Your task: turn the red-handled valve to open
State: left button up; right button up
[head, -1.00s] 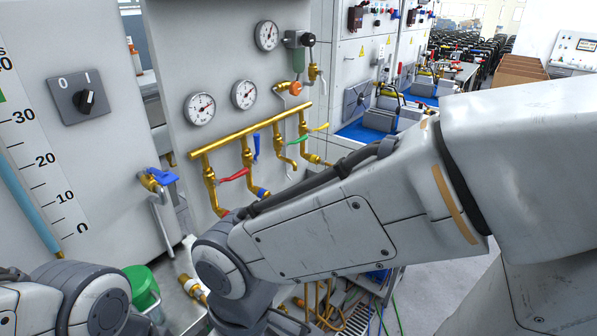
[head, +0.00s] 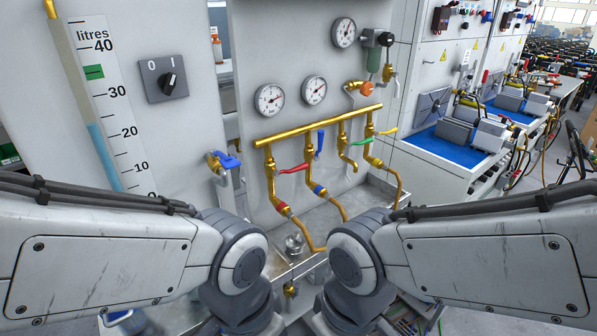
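The red-handled valve (head: 294,168) is on the leftmost drop of the brass manifold (head: 318,126), in the middle of the head view. Its red lever points to the right, roughly level and across its downward pipe. My left and right arms come in from the two sides below it, with their joints near the bottom middle. Both grippers are below the picture or hidden behind my arms, so neither shows. Nothing is seen touching the valve.
A separate blue-handled tap (head: 229,161) stands to the left. Gauges (head: 270,99) and a rotary switch (head: 166,86) sit on the panels. A metal sink (head: 330,215) lies below.

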aim_at(305, 165)
jog(key=z, duration=0.2)
jog(key=i, duration=0.6)
jog(key=u, duration=0.2)
